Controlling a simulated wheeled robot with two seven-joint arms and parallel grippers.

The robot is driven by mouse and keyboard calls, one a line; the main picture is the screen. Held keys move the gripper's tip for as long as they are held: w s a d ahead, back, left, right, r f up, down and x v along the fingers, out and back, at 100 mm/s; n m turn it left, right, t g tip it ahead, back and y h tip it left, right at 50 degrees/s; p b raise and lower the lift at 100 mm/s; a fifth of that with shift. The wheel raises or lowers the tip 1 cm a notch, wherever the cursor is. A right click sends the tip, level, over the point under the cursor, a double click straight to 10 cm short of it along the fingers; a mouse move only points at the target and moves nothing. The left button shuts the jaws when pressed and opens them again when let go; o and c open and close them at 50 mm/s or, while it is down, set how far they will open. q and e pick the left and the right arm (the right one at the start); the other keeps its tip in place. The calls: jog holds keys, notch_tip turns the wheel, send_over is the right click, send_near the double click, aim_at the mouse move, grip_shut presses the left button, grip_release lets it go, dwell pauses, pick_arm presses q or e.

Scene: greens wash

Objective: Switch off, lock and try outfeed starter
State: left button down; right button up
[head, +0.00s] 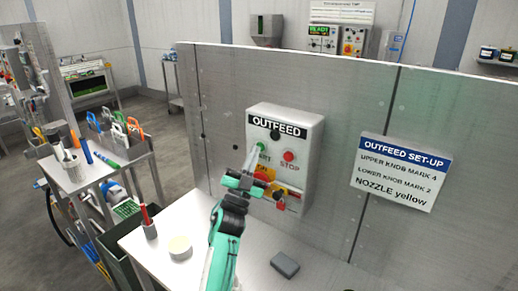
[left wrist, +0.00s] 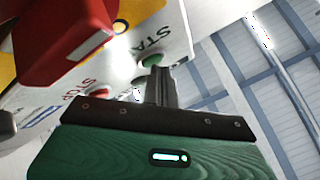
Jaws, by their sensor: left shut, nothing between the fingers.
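The outfeed starter box (head: 313,140) is fixed to the grey panel, with a green START button (head: 261,146) and a red STOP button (head: 289,156). My left gripper (head: 254,156) is shut and empty, its fingertips at the START button; I cannot tell if they press it. In the left wrist view the fingertips (left wrist: 158,80) overlap the green button (left wrist: 151,60). A red handle-like part (left wrist: 70,25) stands over a yellow plate there. The yellow plate (head: 267,172) is partly hidden by my gripper in the head view. A red padlock (head: 280,206) shows low on the box.
An OUTFEED SET-UP sign (head: 400,170) is on the panel at right. The bench (head: 225,270) below carries a round pale tub (head: 180,247), a red-topped holder (head: 149,222) and a grey block (head: 285,264). A tool cart (head: 70,178) stands at left.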

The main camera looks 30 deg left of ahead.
pick_arm(q)
jog(key=shift+w, duration=0.1)
dwell(0.4)
jog(key=shift+s, duration=0.8)
jog(key=shift+s, duration=0.1)
jog(key=shift+s+a+p, duration=0.15)
jog(key=shift+s+p, duration=0.25)
jog(key=shift+s, duration=0.8)
jog(key=shift+s+a+p, duration=0.1)
jog(key=shift+s+p, duration=0.25)
jog(key=shift+s, duration=0.85)
